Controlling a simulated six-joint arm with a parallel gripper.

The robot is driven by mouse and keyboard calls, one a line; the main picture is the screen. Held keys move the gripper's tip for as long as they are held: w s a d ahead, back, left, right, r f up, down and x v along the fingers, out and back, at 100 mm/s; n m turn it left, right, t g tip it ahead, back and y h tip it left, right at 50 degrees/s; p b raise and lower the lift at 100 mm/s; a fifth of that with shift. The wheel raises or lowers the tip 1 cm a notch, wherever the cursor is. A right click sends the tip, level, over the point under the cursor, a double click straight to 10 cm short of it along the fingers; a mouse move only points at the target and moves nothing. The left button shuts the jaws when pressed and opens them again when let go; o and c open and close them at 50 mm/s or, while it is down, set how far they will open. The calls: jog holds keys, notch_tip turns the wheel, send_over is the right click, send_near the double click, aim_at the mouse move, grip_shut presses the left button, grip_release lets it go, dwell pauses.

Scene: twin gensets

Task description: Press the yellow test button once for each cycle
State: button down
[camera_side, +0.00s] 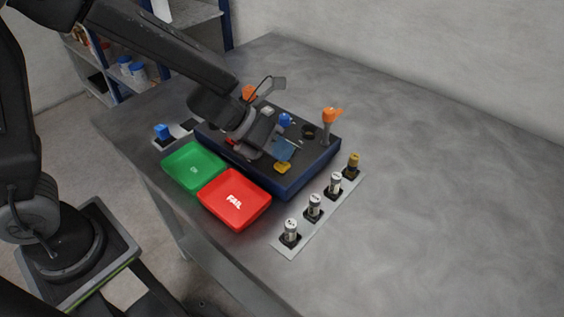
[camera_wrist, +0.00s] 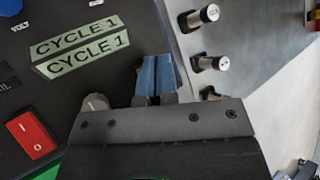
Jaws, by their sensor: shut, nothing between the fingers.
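A dark box with blue sides (camera_side: 290,185) stands on the table. The yellow test button (camera_side: 282,168) is near its front edge in the side view. My gripper (camera_side: 284,157) is shut, with its blue fingers right above the button; I cannot tell whether they touch it. Two green labels reading "CYCLE 1" (camera_wrist: 85,52) lie on the panel left of the fingers.
A red switch (camera_wrist: 30,135) and a grey knob (camera_wrist: 96,102) are near my gripper. A green tray (camera_side: 195,168) and red FAIL tray (camera_side: 233,200) lie in front. A strip with several upright cylinders (camera_side: 314,206) is at the right. An orange-topped post (camera_side: 331,117) rises behind.

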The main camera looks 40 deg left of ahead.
jog(key=shift+r, duration=0.4)
jog(key=shift+r, duration=2.5)
dwell(0.8)
notch_tip(320, 180, up, 4)
jog(key=shift+f, duration=0.1)
dwell(0.3)
jog(key=shift+f, duration=4.45)
jog(key=shift+f, duration=0.1)
